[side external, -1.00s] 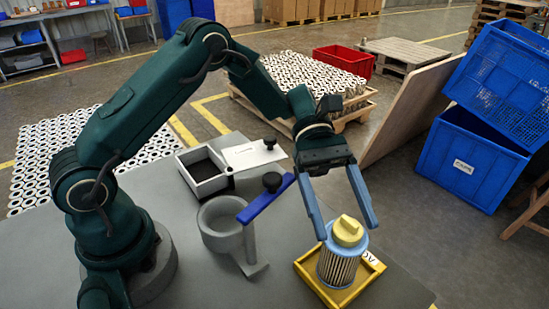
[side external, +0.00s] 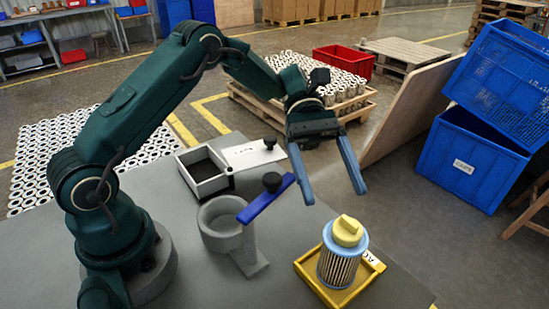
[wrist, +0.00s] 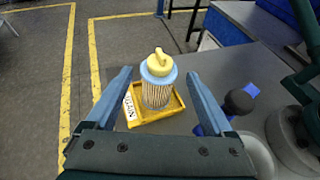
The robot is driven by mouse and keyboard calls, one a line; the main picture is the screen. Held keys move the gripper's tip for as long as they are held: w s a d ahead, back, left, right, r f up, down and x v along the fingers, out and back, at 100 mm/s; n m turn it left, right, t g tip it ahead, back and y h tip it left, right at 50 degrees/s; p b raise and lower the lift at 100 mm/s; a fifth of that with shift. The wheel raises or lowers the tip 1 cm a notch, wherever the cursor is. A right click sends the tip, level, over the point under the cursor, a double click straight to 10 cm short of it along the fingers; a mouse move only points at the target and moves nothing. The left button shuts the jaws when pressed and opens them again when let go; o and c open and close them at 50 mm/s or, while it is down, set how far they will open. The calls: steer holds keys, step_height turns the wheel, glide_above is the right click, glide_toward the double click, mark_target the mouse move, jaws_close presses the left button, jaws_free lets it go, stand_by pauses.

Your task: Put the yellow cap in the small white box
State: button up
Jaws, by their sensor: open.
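The yellow cap (side external: 347,231) sits on top of a filter cartridge (side external: 338,268) with a light blue rim and pleated sides. The cartridge stands upright in a yellow tray (side external: 309,272) at the table's front right. The cap also shows in the wrist view (wrist: 159,65), with the cartridge below it. My gripper (side external: 337,198) is open and empty, above the cap and apart from it. Its blue fingers (wrist: 160,98) frame the cartridge in the wrist view. The small white box (side external: 207,187) stands at the table's back, open, with a dark inside; its white lid (side external: 252,154) lies beside it.
A grey round holder (side external: 222,232) with a blue lever (side external: 264,201) and black knob stands between the white box and the yellow tray. Blue crates (side external: 472,160) and a leaning board (side external: 405,112) are beyond the table on the right.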

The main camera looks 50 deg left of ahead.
step_height(320, 180, up, 9)
steer(key=m+t+y, duration=0.1)
steer(key=m+y, duration=0.8)
steer(key=y, duration=0.1)
glide_above(351, 219)
steer(key=a, duration=0.2)
steer(key=shift+x, duration=1.15)
steer(key=shift+w+d+r+m+t+y, duration=0.1)
steer(key=shift+d+r+m+t+y, duration=0.15)
steer(key=shift+m+t+y, duration=0.4)
steer(key=shift+w+d+f+m+t+y, duration=0.15)
steer(key=shift+f+t, duration=0.3)
steer(key=shift+f, duration=0.95)
steer(key=shift+w+d+f+m+t+y, duration=0.15)
steer(key=shift+f+t, duration=0.3)
steer(key=shift+f, duration=0.95)
steer(key=shift+w+d+f+m+t+y, duration=0.1)
steer(key=shift+d+f+t+y, duration=0.25)
steer(key=shift+f, duration=1.05)
steer(key=shift+a, duration=0.15)
jaws_close()
